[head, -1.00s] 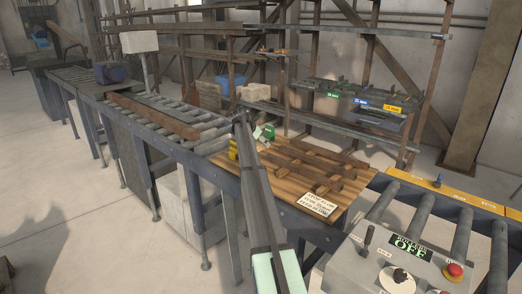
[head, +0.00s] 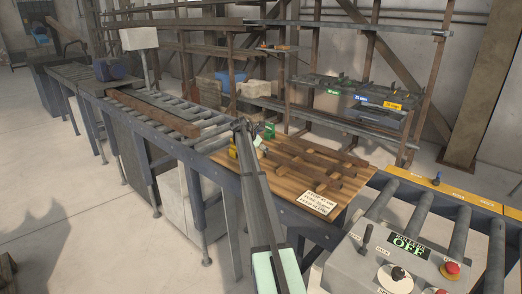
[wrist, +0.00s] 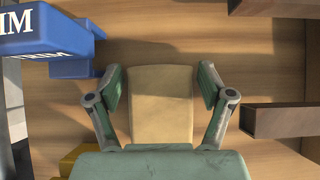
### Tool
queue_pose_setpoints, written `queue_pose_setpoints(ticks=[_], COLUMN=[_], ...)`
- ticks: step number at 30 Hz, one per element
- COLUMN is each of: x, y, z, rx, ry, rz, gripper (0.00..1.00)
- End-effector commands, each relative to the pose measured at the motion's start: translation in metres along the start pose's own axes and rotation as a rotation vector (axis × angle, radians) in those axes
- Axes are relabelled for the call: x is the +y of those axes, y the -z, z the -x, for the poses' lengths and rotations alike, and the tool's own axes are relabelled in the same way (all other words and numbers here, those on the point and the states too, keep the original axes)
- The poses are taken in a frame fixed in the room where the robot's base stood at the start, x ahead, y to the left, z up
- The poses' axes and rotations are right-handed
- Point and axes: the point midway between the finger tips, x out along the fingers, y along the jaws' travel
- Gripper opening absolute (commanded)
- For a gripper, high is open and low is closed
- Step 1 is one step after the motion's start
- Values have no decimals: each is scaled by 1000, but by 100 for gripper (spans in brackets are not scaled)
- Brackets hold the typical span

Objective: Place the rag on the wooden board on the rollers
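My gripper (head: 263,140) is over the board's far left part, partly behind my arm. In the wrist view my gripper (wrist: 160,84) is open, its two green fingers on either side of a plain tan rectangular piece (wrist: 160,100). Small gaps show between the piece and both fingers. I cannot tell for certain whether it is the rag, nor its height above the board. I recognise no other rag.
A blue lettered object (wrist: 55,40) is close left of my gripper, and a dark wooden piece (wrist: 275,121) is close right. A yellow object (head: 233,151) stands at the board's left edge. The control box (head: 385,262) and bare rollers (head: 456,232) are at front right.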

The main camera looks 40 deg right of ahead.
Motion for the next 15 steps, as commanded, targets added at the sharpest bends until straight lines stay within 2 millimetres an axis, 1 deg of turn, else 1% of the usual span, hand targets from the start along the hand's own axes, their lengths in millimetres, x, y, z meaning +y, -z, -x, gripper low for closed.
queue_pose_setpoints(ticks=[11,15], x=[0,0], y=[-1,-1], z=[1,11], rx=[0,0], ry=[0,0], rz=[0,1], gripper=[92,92])
